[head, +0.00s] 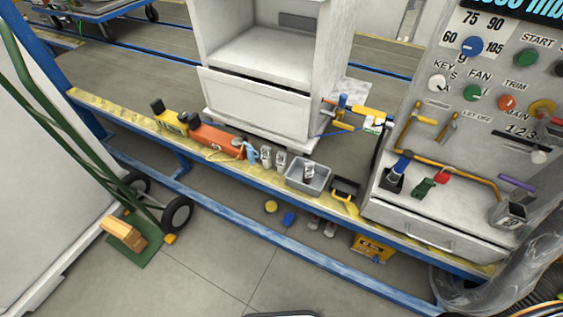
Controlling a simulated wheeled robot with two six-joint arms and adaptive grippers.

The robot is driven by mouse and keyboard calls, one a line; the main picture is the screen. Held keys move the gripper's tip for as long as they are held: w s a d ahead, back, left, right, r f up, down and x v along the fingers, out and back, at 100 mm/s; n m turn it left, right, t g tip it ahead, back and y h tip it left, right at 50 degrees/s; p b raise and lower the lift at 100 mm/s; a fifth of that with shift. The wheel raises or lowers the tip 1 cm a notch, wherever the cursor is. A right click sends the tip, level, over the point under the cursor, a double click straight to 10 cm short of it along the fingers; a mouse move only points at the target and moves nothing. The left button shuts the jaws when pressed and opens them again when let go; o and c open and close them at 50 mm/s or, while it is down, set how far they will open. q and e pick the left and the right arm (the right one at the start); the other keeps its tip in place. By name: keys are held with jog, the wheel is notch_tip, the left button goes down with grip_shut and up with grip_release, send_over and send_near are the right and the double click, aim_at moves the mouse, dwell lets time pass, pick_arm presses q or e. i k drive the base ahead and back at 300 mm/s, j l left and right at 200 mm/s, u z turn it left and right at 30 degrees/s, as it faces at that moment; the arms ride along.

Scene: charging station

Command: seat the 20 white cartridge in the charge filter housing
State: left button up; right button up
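Two small whitish cartridge-like pieces (266,156) stand side by side on the yellow-topped ledge, left of a grey bin (296,183). Another small white and dark piece (309,172) is in the bin. Their markings are too small to read, so I cannot tell which is the 20 cartridge. I cannot make out the charge filter housing for sure. A grey open-topped container (509,213) sits at the right end of the console shelf. Neither of my grippers is in view.
An orange cylinder (213,137) and a yellow device (172,119) lie left on the ledge. The control panel (490,75) with knobs rises at right. A green hand truck (85,160) stands at left. The floor in front (215,260) is largely clear.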

aim_at(508, 216)
jog(key=z, duration=2.1)
jog(key=u, duration=2)
jog(key=i+j, duration=0.85)
jog(key=j+z, duration=0.1)
jog(key=z, duration=0.4)
jog(key=i+j+z, duration=0.1)
jog(key=z, duration=0.35)
jog(key=j+z, duration=0.25)
jog(key=z, duration=0.25)
